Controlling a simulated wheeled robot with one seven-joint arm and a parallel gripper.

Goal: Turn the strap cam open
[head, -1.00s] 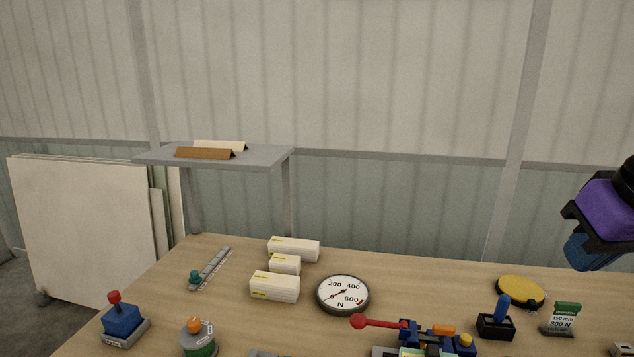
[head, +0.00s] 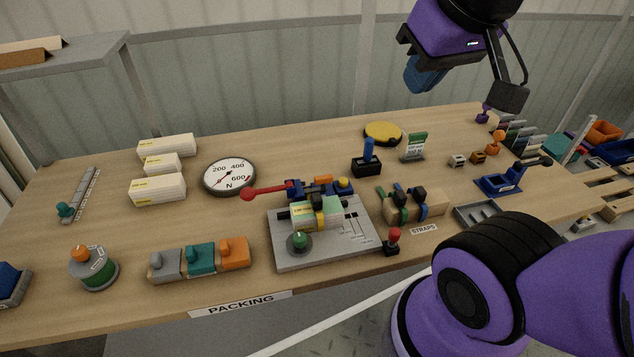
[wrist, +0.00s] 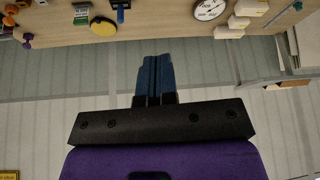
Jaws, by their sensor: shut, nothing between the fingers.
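A grey base plate (head: 290,257) carries a pale block (head: 305,214) with a yellow strap (head: 320,219) over it. A green round knob (head: 299,240) stands at the plate's front left. A blue mechanism (head: 318,187) with a long red-ended lever (head: 262,190) lies behind the block. I cannot tell which part is the strap cam. My gripper (head: 421,78) is high above the table's back edge, well apart from the plate. Its blue fingers are shut and empty; they also show in the wrist view (wrist: 155,62).
A rack (head: 432,208) labelled STRAPS stands right of the plate. A dial gauge (head: 229,177), white boxes (head: 158,188), a blue joystick (head: 367,160) and a yellow disc (head: 383,132) lie behind or left. Coloured blocks (head: 201,259) sit at the front. A red-topped joystick (head: 393,240) is beside the plate.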

